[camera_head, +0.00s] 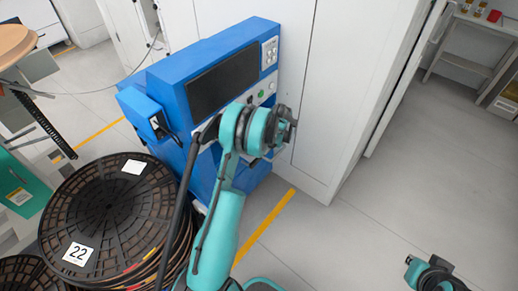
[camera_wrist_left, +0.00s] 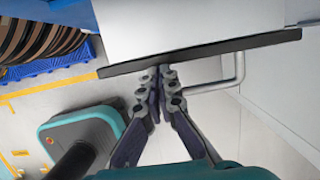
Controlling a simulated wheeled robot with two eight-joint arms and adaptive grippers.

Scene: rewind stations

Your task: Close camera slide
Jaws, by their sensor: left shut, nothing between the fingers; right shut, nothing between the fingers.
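The blue station (camera_head: 215,80) stands in the middle of the head view, with a dark screen and a button panel. In the left wrist view, a pale grey box with a thin dark front plate (camera_wrist_left: 225,52) fills the upper middle; it looks like the camera slide. A bent metal handle (camera_wrist_left: 238,75) shows at its right. My left gripper (camera_wrist_left: 158,75) is shut and empty, its fingertips at the plate's edge; contact cannot be told. In the head view its fingers are hidden behind my arm. My right gripper (camera_head: 432,274) is shut and empty, low at the right, away from the station.
Large dark reels (camera_head: 115,215), one labelled 22, are stacked left of the station. A white cabinet (camera_head: 335,90) stands close on its right. A shelf (camera_head: 470,60) is at the far right. The grey floor at the right is clear.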

